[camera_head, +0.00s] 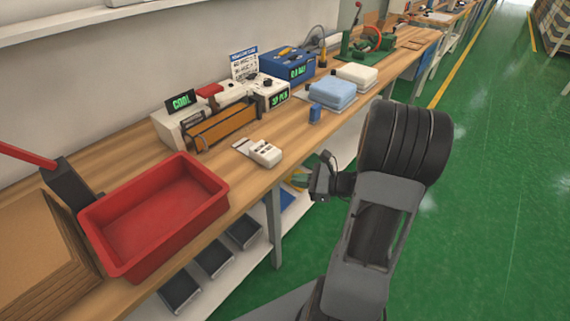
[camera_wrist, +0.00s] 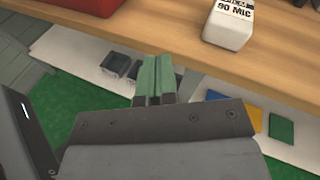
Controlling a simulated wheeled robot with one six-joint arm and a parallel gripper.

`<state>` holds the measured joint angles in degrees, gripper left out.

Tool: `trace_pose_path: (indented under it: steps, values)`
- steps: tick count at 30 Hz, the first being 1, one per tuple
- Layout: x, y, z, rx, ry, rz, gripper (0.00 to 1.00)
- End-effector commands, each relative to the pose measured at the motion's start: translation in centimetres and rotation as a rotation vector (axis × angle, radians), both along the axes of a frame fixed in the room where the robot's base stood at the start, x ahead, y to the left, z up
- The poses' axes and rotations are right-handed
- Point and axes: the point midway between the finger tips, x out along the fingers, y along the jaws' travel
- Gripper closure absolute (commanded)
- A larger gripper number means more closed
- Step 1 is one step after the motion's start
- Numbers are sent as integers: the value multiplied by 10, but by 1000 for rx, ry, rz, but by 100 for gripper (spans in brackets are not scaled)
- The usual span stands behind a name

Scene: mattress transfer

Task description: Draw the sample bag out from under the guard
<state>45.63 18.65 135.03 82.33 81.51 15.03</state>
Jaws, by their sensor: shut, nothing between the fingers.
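A sealing machine with a green COOL display (camera_head: 181,103) stands against the wall, with a long amber-brown guard (camera_head: 222,127) along its front. I cannot make out a sample bag under or beside the guard. My gripper (camera_wrist: 157,75) has green fingers that are shut together with nothing between them. In the head view the dark gripper body (camera_head: 323,180) is off the bench's front edge, right of and apart from the machine. In the wrist view the fingers show over the lower shelf and floor, and the machine is out of view.
An empty red tray (camera_head: 155,210) sits at the bench's near left. A small white device (camera_head: 262,152) marked "90 MIC" in the wrist view (camera_wrist: 230,22) lies near the front edge. A blue block (camera_head: 315,113), a light-blue pad (camera_head: 332,92) and a white pad (camera_head: 357,77) are farther right.

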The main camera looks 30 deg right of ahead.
Motion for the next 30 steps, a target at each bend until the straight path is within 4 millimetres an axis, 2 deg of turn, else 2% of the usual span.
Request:
trace_pose_path:
  steps: [1, 4, 6, 9, 14, 24, 30]
  values:
    - [3, -20, -12, 74, 2, -96, 100]
    - [6, -52, -21, 184, -11, -243, 100]
    - [7, -67, -25, 231, -20, -310, 100]
    - [11, -77, -28, 270, -29, -363, 100]
    - [29, -71, -29, 280, -31, -378, 100]
    - [86, -41, -28, 278, -32, -376, 100]
    - [112, -29, -28, 278, -31, -377, 100]
